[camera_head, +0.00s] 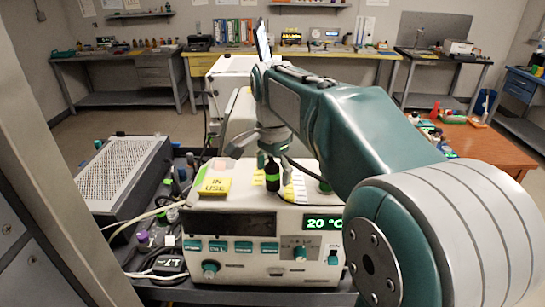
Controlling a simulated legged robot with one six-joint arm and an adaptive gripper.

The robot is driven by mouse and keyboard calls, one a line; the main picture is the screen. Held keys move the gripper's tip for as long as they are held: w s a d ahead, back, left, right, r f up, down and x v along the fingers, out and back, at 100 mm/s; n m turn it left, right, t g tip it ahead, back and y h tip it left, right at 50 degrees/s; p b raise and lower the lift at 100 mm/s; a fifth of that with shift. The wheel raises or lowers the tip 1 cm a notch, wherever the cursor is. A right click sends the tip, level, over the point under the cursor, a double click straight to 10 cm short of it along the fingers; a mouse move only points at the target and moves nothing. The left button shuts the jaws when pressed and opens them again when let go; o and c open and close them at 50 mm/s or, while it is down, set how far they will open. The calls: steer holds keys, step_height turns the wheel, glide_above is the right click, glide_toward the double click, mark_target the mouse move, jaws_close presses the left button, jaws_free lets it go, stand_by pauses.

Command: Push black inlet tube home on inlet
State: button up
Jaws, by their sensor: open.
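My gripper (254,152) is open above the top of a white bench instrument, seen small and partly against the machine behind it. A thin dark line, which may be the black inlet tube (300,168), curves right from near the gripper and passes behind my arm. I cannot make out its end or whether it touches anything. The inlet cannot be picked out; my arm covers the right side of the scene. The white instrument (205,222) has a "20 °C" display, teal buttons and knobs. A dark bottle with a green band (272,176) stands on it, just below the gripper.
A yellow "IN USE" note (214,186) lies on the instrument's top. A perforated grey box (125,170) stands at left, with cables and small bottles between. A taller white machine (240,112) stands behind. Benches line the back wall, with open floor before them.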

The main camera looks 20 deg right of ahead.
mark_target(273, 164)
step_height(273, 164, up, 11)
steer(key=shift+r, duration=0.1)
stand_by(0.3)
steer(key=s+f+n+t, duration=0.5)
steer(key=s+f+n, duration=0.7)
steer(key=s+f, duration=0.4)
steer(key=s, duration=0.4)
steer(key=shift+s+f+n+t, duration=0.3)
steer(key=shift+s+f, duration=0.1)
steer(key=shift+a, duration=0.1)
stand_by(1.0)
